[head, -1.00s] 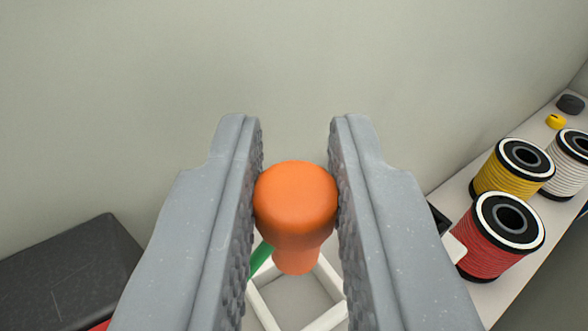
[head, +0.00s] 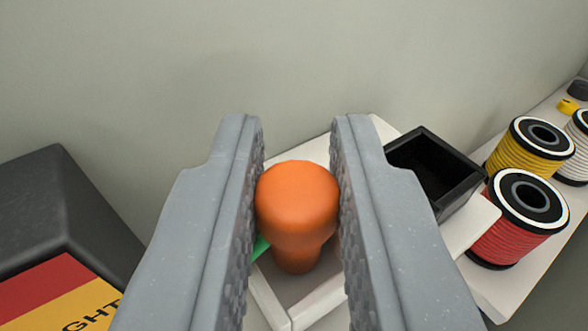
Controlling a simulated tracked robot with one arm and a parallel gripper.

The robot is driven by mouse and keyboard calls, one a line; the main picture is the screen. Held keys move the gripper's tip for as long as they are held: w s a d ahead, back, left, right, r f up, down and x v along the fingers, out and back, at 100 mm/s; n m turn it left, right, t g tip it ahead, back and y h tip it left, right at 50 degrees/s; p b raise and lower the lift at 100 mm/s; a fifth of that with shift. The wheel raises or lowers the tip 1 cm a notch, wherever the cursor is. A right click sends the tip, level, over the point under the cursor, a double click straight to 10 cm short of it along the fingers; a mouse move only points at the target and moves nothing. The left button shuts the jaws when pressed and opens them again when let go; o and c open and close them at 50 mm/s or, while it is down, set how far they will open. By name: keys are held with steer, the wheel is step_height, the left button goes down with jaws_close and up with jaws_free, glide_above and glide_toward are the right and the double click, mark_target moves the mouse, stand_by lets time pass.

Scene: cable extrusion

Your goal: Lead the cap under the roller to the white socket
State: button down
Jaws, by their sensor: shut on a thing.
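My gripper (head: 297,190) is shut on the orange cap (head: 297,205), which sits between the two grey textured jaws with its rounded end up. A small piece of green cable (head: 261,246) shows just left of the cap, mostly hidden behind the left jaw. Below the cap is a white open frame or tray (head: 270,300), partly hidden by the jaws; I cannot tell whether it is the socket. The roller is not recognisable in this view.
A black open box (head: 436,170) stands right of the right jaw. Spools of red (head: 515,222) and yellow (head: 530,148) cable stand on a pale shelf at the right. A dark block with a red and yellow label (head: 60,295) is at lower left. A plain wall fills the back.

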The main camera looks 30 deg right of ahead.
steer(key=shift+f+b, duration=0.3)
steer(key=shift+b, duration=0.15)
stand_by(0.4)
steer(key=c, duration=1.3)
jaws_free()
steer(key=shift+o, duration=0.2)
steer(key=b+v, duration=0.2)
steer(key=v, duration=1.1)
steer(key=shift+s+a, duration=0.25)
steer(key=shift+s, duration=0.05)
steer(key=shift+r, duration=0.1)
steer(key=o, duration=1.1)
steer(key=shift+c, duration=0.2)
steer(key=shift+s, duration=0.1)
